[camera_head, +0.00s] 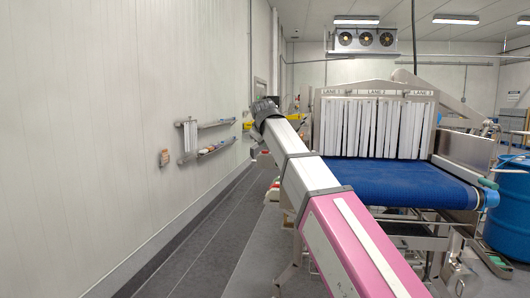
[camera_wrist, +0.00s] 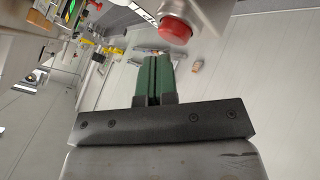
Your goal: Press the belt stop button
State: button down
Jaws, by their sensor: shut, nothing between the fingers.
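A round red button (camera_wrist: 175,28) shows at the top of the wrist view, standing out from a grey metal panel or box (camera_wrist: 212,14). It lies just beyond the tips of my gripper and a little to the right. My gripper (camera_wrist: 154,62) has two green fingers pressed together with nothing between them. A gap shows in the picture between the fingertips and the button, but I cannot tell its depth. In the head view my arm reaches up and left beside the conveyor; its fingers and the button cannot be made out there.
A blue conveyor belt (camera_head: 393,183) runs out of a tunnel with white strip curtains (camera_head: 372,128), right of my arm. A blue drum (camera_head: 510,225) stands at the far right. Wall racks (camera_head: 207,149) hang on the left wall. The floor strip (camera_head: 205,235) between wall and conveyor looks clear.

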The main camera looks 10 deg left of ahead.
aim_at(264, 151)
jog(key=shift+r, duration=0.25)
jog(key=shift+r, duration=0.1)
jog(key=shift+r, duration=2.4)
